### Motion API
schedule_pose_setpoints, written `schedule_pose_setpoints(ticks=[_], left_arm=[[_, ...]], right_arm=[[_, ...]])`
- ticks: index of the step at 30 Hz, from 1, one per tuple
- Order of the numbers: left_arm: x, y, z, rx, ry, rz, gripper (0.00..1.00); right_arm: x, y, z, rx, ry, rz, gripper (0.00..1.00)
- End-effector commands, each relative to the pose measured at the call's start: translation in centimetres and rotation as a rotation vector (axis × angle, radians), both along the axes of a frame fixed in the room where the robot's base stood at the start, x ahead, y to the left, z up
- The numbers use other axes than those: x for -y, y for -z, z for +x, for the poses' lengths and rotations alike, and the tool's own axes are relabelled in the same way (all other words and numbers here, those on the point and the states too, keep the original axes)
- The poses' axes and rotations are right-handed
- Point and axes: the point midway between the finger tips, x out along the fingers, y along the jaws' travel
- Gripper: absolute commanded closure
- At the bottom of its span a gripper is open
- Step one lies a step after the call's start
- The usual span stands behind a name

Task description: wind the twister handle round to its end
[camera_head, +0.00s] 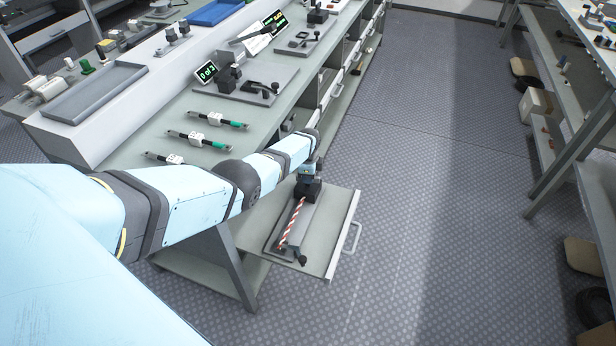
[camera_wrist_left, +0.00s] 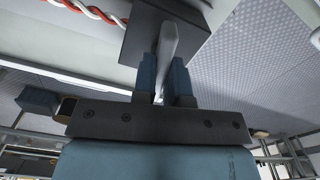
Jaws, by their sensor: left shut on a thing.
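The twister (camera_head: 294,222) is a grey base with a red-and-white twisted strand (camera_head: 292,224) along it, on the pulled-out drawer (camera_head: 325,245). A dark block stands at its far end and a small dark part at its near end. My left gripper (camera_head: 311,170) is at the far-end block. In the left wrist view the fingers of my left gripper (camera_wrist_left: 166,88) are shut on the grey twister handle (camera_wrist_left: 169,45), in front of the dark block (camera_wrist_left: 140,35). The strand also shows there (camera_wrist_left: 95,13). In the head view my gripper hides most of the handle.
The workbench (camera_head: 150,131) left of the drawer holds several fuses (camera_head: 203,137), a display reading "0 of 2" (camera_head: 206,72) and a lever device (camera_head: 245,85). A blue tray (camera_head: 215,13) is farther back. Open floor (camera_head: 430,170) lies right of the drawer, before another bench.

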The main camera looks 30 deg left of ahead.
Motion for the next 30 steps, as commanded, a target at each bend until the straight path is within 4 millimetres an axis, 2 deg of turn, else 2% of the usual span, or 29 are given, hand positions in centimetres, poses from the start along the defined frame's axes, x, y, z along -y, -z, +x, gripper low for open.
schedule_pose_setpoints(ticks=[30], left_arm=[[-0.2, 0.0, 0.0, 0.000, 0.926, 0.001, 1.00]], right_arm=[[-0.2, 1.2, -0.1, -0.017, 0.006, 0.012, 0.61]])
